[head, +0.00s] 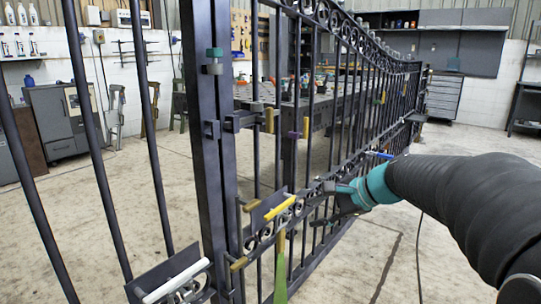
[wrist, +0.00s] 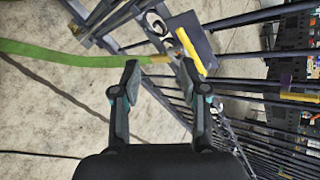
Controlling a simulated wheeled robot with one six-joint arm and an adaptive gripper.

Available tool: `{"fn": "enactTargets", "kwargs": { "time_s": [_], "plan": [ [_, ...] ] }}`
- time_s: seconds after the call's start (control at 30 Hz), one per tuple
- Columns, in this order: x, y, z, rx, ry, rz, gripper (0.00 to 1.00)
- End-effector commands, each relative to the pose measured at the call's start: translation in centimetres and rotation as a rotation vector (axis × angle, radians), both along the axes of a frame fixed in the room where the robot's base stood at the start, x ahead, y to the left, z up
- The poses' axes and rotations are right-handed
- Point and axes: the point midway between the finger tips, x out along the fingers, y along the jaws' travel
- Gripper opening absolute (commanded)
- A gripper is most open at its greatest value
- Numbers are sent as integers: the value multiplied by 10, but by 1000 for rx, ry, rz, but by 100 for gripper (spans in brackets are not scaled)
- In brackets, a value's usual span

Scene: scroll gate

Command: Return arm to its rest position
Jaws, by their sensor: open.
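My arm reaches in from the right in the head view, and my gripper (head: 335,190) is at its end, in front of the dark metal scroll gate (head: 221,130). In the wrist view my gripper (wrist: 157,75) is open, its two fingers apart. A green strap (wrist: 60,53) runs from the left toward the fingertips and ends near a small tan piece; I cannot tell whether it touches a finger. The strap (head: 281,270) hangs down in the head view. A yellow bar (wrist: 189,48) on a dark plate lies just beyond the right fingertip; this yellow bar (head: 280,208) also shows in the head view.
A white bar (head: 176,281) on a plate is at the lower left of the gate. A green-capped latch (head: 214,60) sits on the post. A work table (head: 340,95) stands behind the gate. Concrete floor (head: 390,250) is open below my arm.

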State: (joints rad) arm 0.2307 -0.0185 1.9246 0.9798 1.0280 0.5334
Motion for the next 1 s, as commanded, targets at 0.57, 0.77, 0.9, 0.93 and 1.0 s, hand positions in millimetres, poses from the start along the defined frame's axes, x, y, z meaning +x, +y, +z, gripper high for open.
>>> {"fn": "enactTargets", "kwargs": {
  "time_s": [0.57,0.77,0.9,0.93,1.0],
  "plan": [
    [-232,-54,-93,-1095,-212,838,44],
    [-265,-51,-88,-1187,-279,872,44],
    [-269,-46,-77,-1206,-329,863,44],
    [-270,-45,-75,-1208,-335,862,44],
    [-270,-44,-74,-1209,-343,865,44]
  ]
}}
